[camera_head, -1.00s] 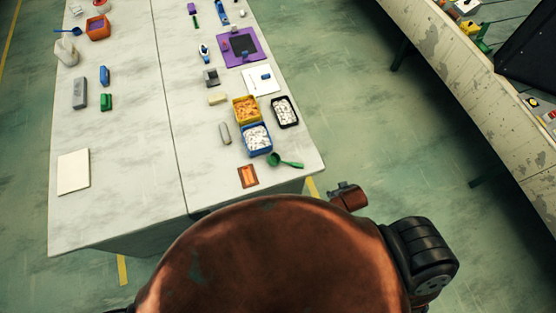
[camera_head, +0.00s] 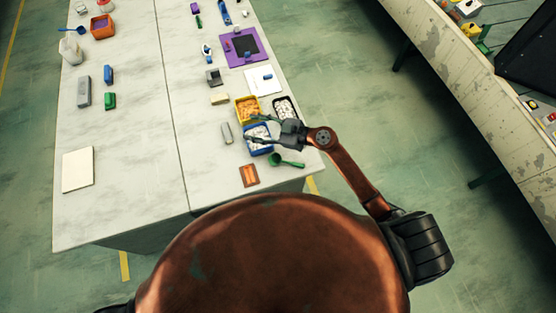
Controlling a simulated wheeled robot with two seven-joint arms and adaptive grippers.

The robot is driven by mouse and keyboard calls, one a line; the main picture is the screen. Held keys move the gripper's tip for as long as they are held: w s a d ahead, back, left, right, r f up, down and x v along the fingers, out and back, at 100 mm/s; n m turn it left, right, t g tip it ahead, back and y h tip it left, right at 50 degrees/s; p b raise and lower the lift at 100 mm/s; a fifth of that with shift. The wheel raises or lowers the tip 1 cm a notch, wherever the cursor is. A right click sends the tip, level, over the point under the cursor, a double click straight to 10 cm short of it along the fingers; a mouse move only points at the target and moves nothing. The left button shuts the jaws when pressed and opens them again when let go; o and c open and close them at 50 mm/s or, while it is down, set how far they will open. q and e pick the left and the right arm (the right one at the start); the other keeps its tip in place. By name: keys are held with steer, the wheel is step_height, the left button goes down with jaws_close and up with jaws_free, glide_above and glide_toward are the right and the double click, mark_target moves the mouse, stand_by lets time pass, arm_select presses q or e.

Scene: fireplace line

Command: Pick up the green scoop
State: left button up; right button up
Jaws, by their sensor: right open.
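The green scoop (camera_head: 279,160) lies on the white table near its right front corner, its handle pointing right toward the table edge. My right gripper (camera_head: 252,128) is open and empty, above the blue bin (camera_head: 256,151) and a little behind the scoop, apart from it. Its fingers point left and hide part of the blue bin and its white contents. My left gripper is not in view.
A yellow bin (camera_head: 242,117) with orange pieces and a black tray (camera_head: 294,109) with white pieces stand behind the blue bin. An orange-brown card (camera_head: 249,175) lies left of the scoop. The table's left half (camera_head: 132,150) has free room.

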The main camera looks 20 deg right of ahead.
step_height(320, 180, down, 8)
steer(key=s+d+g+h, duration=0.2)
steer(key=s+g+h, duration=0.1)
steer(key=g, duration=0.2)
steer(key=m+g+h, duration=0.1)
steer(key=g+h, duration=0.2)
steer(key=h, duration=0.2)
glide_toward(274, 160)
steer(key=shift+f+p, duration=0.3)
steer(key=shift+f, duration=0.25)
steer(key=x, duration=0.6)
steer(key=shift+a+f, duration=0.25)
steer(key=shift+a, duration=0.1)
steer(key=shift+c, duration=0.2)
steer(key=c, duration=0.9)
steer(key=shift+r, duration=0.15)
